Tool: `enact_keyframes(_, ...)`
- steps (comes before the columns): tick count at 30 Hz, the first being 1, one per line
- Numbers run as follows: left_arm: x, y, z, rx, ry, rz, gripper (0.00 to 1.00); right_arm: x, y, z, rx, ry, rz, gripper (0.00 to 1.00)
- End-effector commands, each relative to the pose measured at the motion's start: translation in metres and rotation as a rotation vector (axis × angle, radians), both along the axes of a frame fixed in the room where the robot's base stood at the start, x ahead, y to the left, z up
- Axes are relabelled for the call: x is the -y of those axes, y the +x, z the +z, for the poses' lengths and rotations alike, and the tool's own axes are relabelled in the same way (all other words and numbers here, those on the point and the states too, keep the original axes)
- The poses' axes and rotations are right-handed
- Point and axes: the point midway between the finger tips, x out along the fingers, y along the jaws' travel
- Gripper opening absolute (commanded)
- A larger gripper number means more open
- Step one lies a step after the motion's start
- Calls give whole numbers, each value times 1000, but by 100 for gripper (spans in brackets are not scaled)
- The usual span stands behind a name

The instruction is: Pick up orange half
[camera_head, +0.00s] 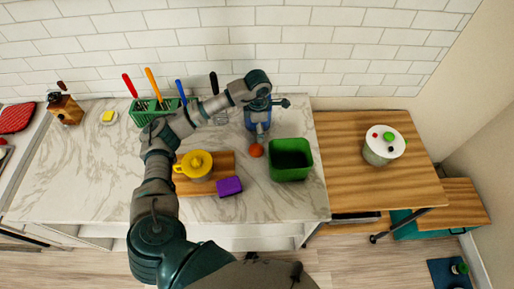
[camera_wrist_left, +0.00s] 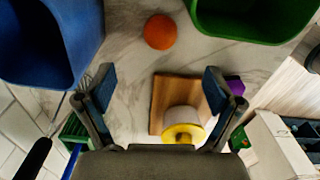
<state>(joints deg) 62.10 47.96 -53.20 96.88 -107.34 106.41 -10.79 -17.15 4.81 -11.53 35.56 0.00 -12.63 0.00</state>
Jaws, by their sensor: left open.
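The orange half (camera_head: 256,150) is a small round orange thing on the marble counter, just left of the green bin. It also shows in the left wrist view (camera_wrist_left: 160,32), beyond the fingertips; which way its cut face lies I cannot tell. My left gripper (camera_head: 260,133) is above the counter, near the orange half and apart from it. In the left wrist view my left gripper (camera_wrist_left: 160,82) has its fingers wide apart with nothing between them. My right gripper is not in view.
A green bin (camera_head: 290,174) and a blue container (camera_wrist_left: 50,40) flank the orange half. A wooden board (camera_head: 222,160) holds a yellow-lidded mug (camera_head: 196,165); a purple block (camera_head: 229,186) is at its edge. A green utensil holder (camera_head: 145,115) is at the back. The counter's front left is clear.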

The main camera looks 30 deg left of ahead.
Motion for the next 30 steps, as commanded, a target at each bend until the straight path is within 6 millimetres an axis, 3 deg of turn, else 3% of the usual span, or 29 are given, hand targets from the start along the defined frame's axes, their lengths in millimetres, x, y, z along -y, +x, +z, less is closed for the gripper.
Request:
enact_keyframes(3,0,-1,-28,-5,1,1,92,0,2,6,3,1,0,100)
enact_keyframes(9,1,1,-64,-3,0,1,92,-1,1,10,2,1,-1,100)
enact_keyframes(16,1,0,-82,-3,0,1,92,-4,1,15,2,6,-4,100)
enact_keyframes(24,-1,0,-121,-2,-1,2,92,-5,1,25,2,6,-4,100)
enact_keyframes(30,-2,0,-126,0,0,1,92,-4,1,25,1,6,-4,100)
